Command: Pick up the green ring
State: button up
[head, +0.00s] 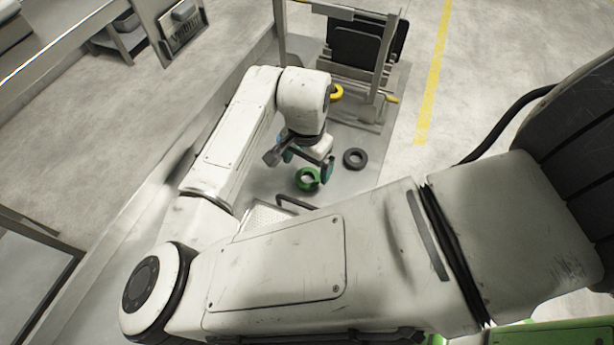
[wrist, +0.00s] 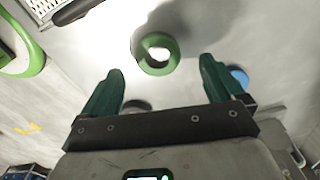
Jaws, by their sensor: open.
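The green ring (head: 300,184) lies flat on the pale surface in the head view, just below my gripper (head: 308,163). One finger overlaps its right side in that picture. In the wrist view the green ring (wrist: 154,70) is ahead of my gripper (wrist: 161,66), roughly centred between the two dark green fingertips and a little beyond them. The fingers are wide apart with nothing held between them. I cannot tell the exact height of the gripper above the ring.
A black ring (head: 355,158) lies right of the green one; a yellow ring (head: 337,92) is farther back, partly behind my arm. A rack with a dark panel (head: 360,45) stands at the back. A pale perforated tray (head: 262,217) is near. A blue object (wrist: 238,76) shows behind the right finger.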

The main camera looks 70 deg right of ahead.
aim_at(307, 181)
notch_tip(307, 181, down, 4)
jog(key=shift+s+f, duration=0.15)
jog(key=c, duration=1.1)
jog(key=shift+r, duration=0.7)
jog(key=s+r, duration=0.7)
jog(key=s, duration=0.2)
jog(key=s+d+r, duration=0.1)
jog(key=s+r, duration=0.3)
jog(key=s, duration=0.1)
jog(key=shift+r, duration=0.35)
